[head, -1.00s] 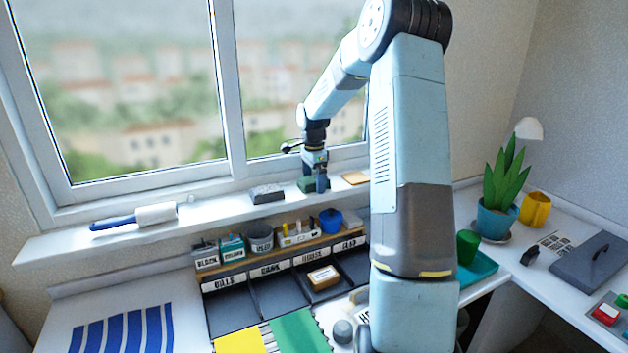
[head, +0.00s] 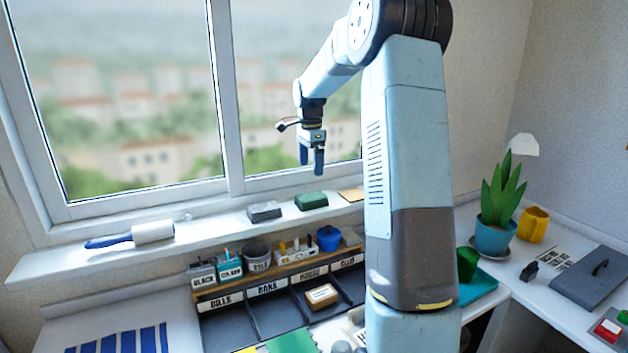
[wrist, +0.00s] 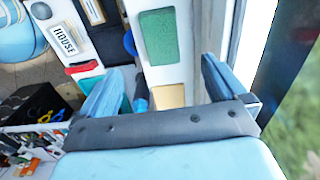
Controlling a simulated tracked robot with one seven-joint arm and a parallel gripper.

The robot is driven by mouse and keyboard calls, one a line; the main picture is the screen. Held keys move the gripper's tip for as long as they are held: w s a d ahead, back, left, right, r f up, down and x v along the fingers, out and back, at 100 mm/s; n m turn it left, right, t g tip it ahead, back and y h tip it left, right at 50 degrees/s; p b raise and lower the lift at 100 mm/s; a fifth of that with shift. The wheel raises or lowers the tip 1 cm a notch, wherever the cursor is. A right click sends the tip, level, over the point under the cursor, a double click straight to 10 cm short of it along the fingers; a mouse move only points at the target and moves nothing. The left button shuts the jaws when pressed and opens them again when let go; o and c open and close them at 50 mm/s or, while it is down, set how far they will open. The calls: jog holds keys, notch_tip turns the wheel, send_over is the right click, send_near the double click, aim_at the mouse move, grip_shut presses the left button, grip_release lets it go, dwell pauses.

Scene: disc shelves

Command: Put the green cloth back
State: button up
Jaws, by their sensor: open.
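The green cloth (head: 311,201) is a folded green block lying flat on the white windowsill, between a grey block and a tan square. In the wrist view the green cloth (wrist: 159,37) lies on the sill beyond and between my fingers. My gripper (head: 312,172) is open and empty, above the sill over the cloth, with a clear gap below the fingertips. The two blue fingers of my gripper (wrist: 163,75) stand wide apart in the wrist view.
The grey block (head: 264,211) and the tan square (head: 351,195) flank the cloth on the sill. A white roller with a blue handle (head: 131,236) lies further left. Below stand a rack with cups, a blue pot (head: 328,238) and labelled trays (head: 268,313). The window is close behind.

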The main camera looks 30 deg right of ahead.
jog(key=s+a+r+n+t, duration=0.1)
jog(key=s+a+r+n, duration=0.25)
jog(key=s, duration=0.25)
jog(key=s+a+r+n+t+h, duration=0.1)
jog(key=s+a+r+n, duration=0.2)
jog(key=s, duration=0.4)
jog(key=s+a+r+n+t, duration=0.1)
jog(key=s+a+r+n, duration=0.1)
jog(key=s+a+r, duration=0.3)
jog(key=s+a+f+n+t, duration=0.1)
jog(key=s+n, duration=0.2)
jog(key=s, duration=0.4)
jog(key=s+a+f+n, duration=0.1)
jog(key=s+f+n, duration=0.1)
jog(key=s, duration=0.5)
jog(key=s+a+f+n+t+y, duration=0.1)
jog(key=s+a+n, duration=0.1)
jog(key=s+n, duration=0.2)
jog(key=shift+s+f+t, duration=0.3)
jog(key=shift+s, duration=1.3)
jog(key=shift+a, duration=0.1)
jog(key=shift+c, duration=0.3)
